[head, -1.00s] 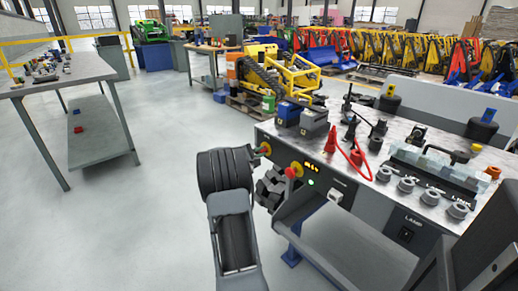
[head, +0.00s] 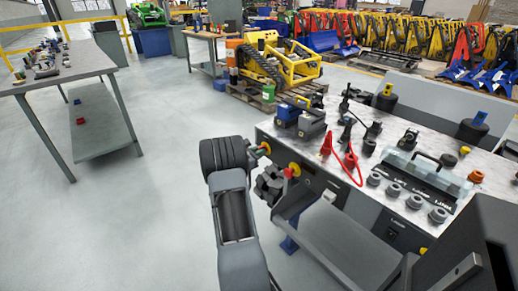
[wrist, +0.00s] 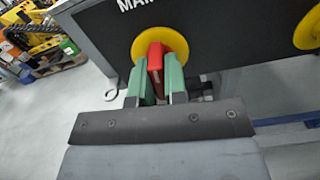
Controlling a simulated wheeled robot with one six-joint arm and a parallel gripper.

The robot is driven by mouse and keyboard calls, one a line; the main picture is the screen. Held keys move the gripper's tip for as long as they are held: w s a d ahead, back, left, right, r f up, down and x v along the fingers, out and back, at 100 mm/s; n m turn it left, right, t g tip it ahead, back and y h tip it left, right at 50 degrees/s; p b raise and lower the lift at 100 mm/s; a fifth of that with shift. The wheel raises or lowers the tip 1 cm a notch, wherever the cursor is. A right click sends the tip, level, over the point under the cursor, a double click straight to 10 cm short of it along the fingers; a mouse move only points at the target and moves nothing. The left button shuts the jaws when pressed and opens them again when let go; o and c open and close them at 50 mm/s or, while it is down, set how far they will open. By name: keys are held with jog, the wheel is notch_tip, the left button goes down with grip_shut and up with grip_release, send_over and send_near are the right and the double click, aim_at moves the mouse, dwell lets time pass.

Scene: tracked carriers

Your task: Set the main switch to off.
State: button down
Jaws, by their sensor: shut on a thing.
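The main switch shows in the wrist view as a red handle (wrist: 155,66) on a round yellow plate (wrist: 160,42), under lettering that begins "MAI". My gripper (wrist: 155,84) is shut on the red handle, with a green finger on each side of it. The handle stands roughly upright in the wrist view, across the line of the lettering. In the head view the yellow plate (head: 265,148) is at the left end of the bench front, and my arm reaches it from the left. The indicators on the panel (head: 309,170) look dark. Any position marks are hidden or cut off.
A red knob on a yellow base (head: 293,170) sits just right of the switch. A grey shelf (head: 335,240) juts from the bench front. The marble-look benchtop (head: 350,125) carries clips, a red cable and a clear-covered box. Open floor (head: 140,215) lies to the left.

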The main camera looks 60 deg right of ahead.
jog(key=shift+n+p, duration=0.4)
jog(key=shift+n, duration=0.3)
jog(key=c, duration=1.2)
grip_release()
jog(key=shift+o, duration=0.2)
jog(key=p+v, duration=0.1)
jog(key=v, duration=1.2)
jog(key=shift+w+a, duration=0.2)
jog(key=shift+a, duration=0.15)
